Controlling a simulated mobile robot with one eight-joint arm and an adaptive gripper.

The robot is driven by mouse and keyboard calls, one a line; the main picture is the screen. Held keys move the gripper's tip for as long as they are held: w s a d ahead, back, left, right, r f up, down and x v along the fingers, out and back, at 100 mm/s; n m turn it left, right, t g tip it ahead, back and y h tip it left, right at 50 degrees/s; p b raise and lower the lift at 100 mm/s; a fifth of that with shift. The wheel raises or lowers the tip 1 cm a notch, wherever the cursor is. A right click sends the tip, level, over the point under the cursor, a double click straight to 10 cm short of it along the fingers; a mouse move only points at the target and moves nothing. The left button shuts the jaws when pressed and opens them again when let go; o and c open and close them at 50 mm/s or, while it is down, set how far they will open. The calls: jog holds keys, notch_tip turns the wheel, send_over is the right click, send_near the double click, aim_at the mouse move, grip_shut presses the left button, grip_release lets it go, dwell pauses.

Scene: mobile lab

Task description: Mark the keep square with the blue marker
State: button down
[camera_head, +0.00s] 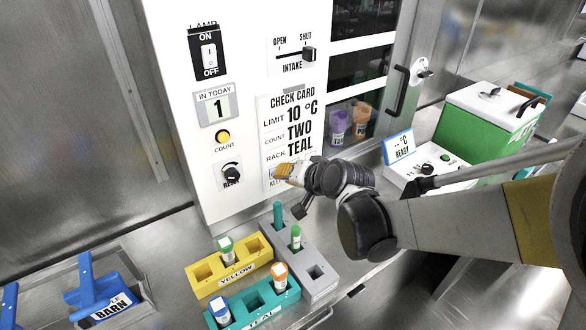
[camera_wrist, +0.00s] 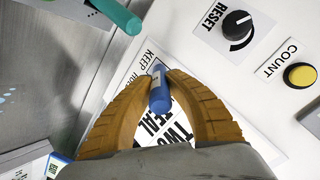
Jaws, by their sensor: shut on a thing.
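My gripper (camera_wrist: 160,85) is shut on the blue marker (camera_wrist: 158,92), which sits between the orange ribbed fingers in the wrist view. The marker's far end is close to the check card (camera_wrist: 118,78), near the printed word KEEP; I cannot tell whether it touches. In the head view my gripper (camera_head: 284,172) is over the lower part of the check card (camera_head: 290,120). The card reads limit 10 °C, count TWO, rack TEAL. The keep square is mostly hidden behind my gripper, and no mark can be made out.
A yellow rack (camera_head: 205,285), a teal rack (camera_head: 244,312) and a grey rack (camera_head: 318,288) stand on the bench below the panel. The reset knob (camera_wrist: 237,25) and yellow count button (camera_wrist: 301,76) are beside the card. A green box (camera_head: 480,130) stands at right.

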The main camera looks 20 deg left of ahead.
jog(key=shift+a, duration=0.1)
jog(key=shift+w+d, duration=0.8)
jog(key=shift+w, duration=0.05)
dwell(1.2)
jog(key=s+d, duration=0.4)
jog(key=shift+d, duration=0.3)
dwell(0.4)
